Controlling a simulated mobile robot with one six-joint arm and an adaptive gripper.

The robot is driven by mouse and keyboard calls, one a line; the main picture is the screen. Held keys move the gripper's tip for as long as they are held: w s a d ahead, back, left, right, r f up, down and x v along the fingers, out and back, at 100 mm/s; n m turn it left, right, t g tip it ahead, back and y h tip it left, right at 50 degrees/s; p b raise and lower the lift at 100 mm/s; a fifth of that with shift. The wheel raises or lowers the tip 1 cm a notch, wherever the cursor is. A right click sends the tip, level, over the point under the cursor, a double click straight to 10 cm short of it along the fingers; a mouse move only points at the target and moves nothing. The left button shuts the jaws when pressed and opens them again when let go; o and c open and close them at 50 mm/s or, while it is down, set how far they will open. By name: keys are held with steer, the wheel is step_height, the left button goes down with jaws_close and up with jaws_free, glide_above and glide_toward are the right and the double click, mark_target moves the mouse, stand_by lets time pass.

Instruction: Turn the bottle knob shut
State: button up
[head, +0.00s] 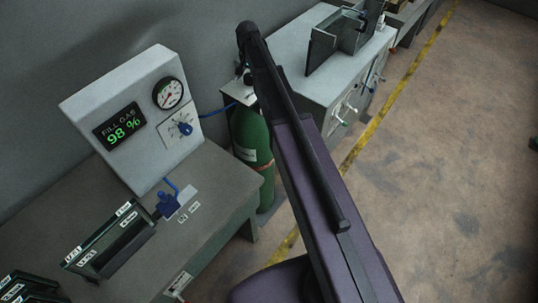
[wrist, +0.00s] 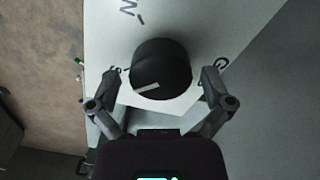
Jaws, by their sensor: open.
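The bottle knob (wrist: 160,68) is black and round with a pale line on its face. In the wrist view it sits above a white plate, with a small mark on either side. My gripper (wrist: 161,80) is open, one finger on each side of the knob with a gap to each; I cannot tell if the tips reach down around it. The green gas bottle (head: 252,145) stands on the floor in the head view, beyond my purple arm, which partly covers it. The knob and gripper cannot be made out clearly there.
A grey panel (head: 92,95) with a gauge (head: 168,93) reads "FILL GAS 98 %". It stands on a workbench (head: 215,172) left of the bottle. A light grey cabinet (head: 290,52) stands behind the bottle.

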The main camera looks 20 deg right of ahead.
mark_target(250, 76)
steer(key=m, duration=0.4)
steer(key=shift+m, duration=0.3)
steer(key=shift+r+p, duration=0.3)
steer(key=shift+r, duration=0.05)
step_height(250, 76, up, 13)
steer(key=p, duration=1.3)
steer(key=s+f+n+b, duration=1)
steer(key=s+f+b, duration=1.7)
steer(key=f+b, duration=0.1)
steer(key=shift+f, duration=0.25)
steer(key=shift+s, duration=0.15)
stand_by(0.5)
steer(key=shift+s+a+n, duration=0.1)
steer(key=shift+s+n, duration=0.2)
steer(key=shift+s, duration=0.6)
